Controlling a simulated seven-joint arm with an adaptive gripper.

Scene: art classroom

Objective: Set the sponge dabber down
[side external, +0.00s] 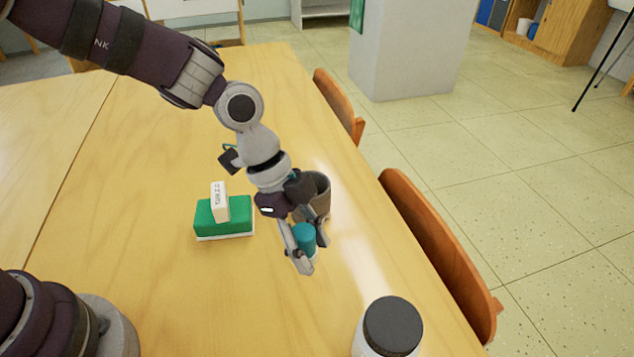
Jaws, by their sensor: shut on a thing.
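The sponge dabber (304,237) shows as a small teal cylinder between the fingers of my gripper (311,258). My gripper is shut on it and points downward over the right part of the wooden table. The fingers hide part of the dabber. Whether its lower end touches the table I cannot tell.
A dark-lidded jar (391,327) stands at the front right. The wooden table (215,300) is clear at front centre. Chairs (440,250) line the right edge.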

